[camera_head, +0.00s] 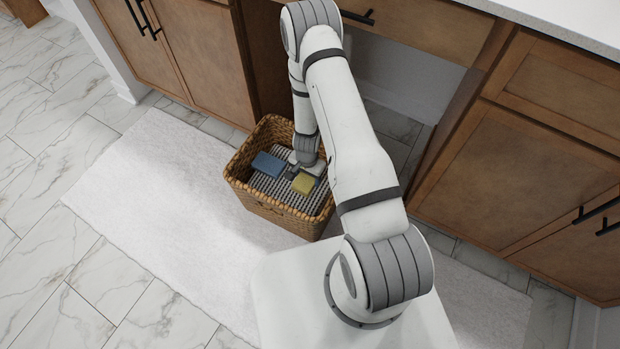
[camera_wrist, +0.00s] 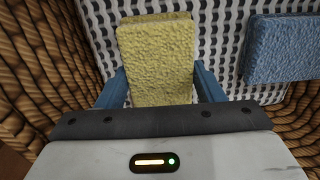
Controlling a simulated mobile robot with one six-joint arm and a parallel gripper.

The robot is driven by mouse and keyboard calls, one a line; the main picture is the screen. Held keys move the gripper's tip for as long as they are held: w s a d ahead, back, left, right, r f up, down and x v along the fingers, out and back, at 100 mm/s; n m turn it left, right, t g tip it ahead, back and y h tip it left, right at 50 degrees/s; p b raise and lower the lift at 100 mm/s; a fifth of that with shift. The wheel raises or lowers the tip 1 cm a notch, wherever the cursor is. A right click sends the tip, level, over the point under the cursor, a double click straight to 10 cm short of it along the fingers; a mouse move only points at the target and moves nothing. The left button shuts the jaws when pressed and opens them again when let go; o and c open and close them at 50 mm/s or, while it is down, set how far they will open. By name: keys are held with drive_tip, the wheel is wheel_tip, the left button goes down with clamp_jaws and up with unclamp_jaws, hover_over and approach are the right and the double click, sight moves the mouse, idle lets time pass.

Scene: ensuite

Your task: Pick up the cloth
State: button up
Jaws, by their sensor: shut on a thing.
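A yellow folded cloth (camera_wrist: 157,50) is between the two blue fingers of my gripper (camera_wrist: 162,84) in the wrist view. The fingers are shut on its two sides. In the head view, the yellow cloth (camera_head: 304,184) is inside the wicker basket (camera_head: 275,209), at its right side, and my gripper (camera_head: 297,172) reaches down into the basket there. A blue folded piece (camera_head: 267,164) lies to the left of it in the head view. It shows at the right in the wrist view (camera_wrist: 283,48), apart from my gripper.
The basket has a grey-and-white patterned lining (camera_wrist: 222,30), and its woven walls (camera_wrist: 40,60) stand close on both sides of my gripper. The basket is on a white rug (camera_head: 160,190). Wooden cabinets (camera_head: 490,170) and a countertop (camera_head: 570,20) stand behind and right.

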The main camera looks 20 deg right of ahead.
sight(306, 176)
drive_tip(key=shift+c, duration=0.9)
drive_tip(key=shift+r, duration=0.1)
drive_tip(key=r+p, duration=0.1)
drive_tip(key=p, duration=0.1)
drive_tip(key=shift+w+a+r+p, duration=0.15)
drive_tip(key=shift+r+p, duration=0.05)
drive_tip(key=shift+p, duration=0.15)
wheel_tip(306, 176, up, 11)
drive_tip(key=p, duration=1.1)
drive_tip(key=w+a+f+p, duration=0.1)
drive_tip(key=w+a+p, duration=0.6)
drive_tip(key=w+a, duration=0.6)
drive_tip(key=shift+w+a, duration=0.15)
drive_tip(key=shift+a, duration=0.55)
